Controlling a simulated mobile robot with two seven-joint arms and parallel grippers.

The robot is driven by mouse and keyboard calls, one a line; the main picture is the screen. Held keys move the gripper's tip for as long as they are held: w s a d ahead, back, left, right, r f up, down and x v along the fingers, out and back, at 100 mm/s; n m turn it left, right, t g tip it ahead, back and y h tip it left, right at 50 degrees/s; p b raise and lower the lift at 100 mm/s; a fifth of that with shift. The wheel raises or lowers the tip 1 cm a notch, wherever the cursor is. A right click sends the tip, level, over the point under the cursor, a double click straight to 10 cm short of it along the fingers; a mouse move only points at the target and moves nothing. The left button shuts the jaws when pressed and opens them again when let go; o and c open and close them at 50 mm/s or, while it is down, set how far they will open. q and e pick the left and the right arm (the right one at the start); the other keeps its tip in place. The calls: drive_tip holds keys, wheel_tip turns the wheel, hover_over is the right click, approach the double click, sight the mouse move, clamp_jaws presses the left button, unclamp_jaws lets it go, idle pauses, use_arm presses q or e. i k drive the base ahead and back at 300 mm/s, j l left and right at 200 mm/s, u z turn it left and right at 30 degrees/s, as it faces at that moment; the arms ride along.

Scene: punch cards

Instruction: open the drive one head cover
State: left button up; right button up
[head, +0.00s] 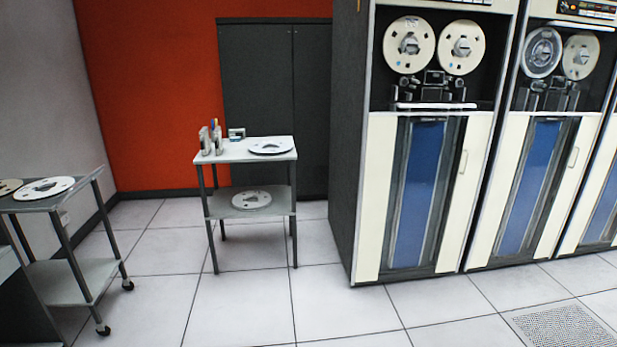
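Several tape drives stand in a row on the right. The nearest one in full view, a tall cabinet (380,200), has two cream reels (409,45) side by side at the top. Below the reels is a dark head assembly (435,84) with a white horizontal bar (434,106) under it. I cannot tell which part is the head cover or whether it is open. The lower door has a blue window (417,190) and a handle at its right. A second drive (545,190) stands to its right. Neither of my grippers shows.
A small two-shelf table (222,156) with reels and small bottles stands left of the drives. A wheeled cart (85,280) with reels is at the far left. Dark cabinet doors (270,90) are behind. The tiled floor (250,310) in front is clear, with a perforated tile (557,328) at right.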

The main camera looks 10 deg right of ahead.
sight(431, 78)
drive_tip(key=i+z, duration=0.25)
drive_tip(key=i, duration=0.4)
drive_tip(key=i+j+z, duration=0.2)
drive_tip(key=i, duration=0.4)
drive_tip(key=i+l+z, duration=0.1)
drive_tip(key=i+z, duration=0.2)
drive_tip(key=i, duration=0.35)
drive_tip(key=i+z, duration=0.3)
drive_tip(key=i, duration=0.3)
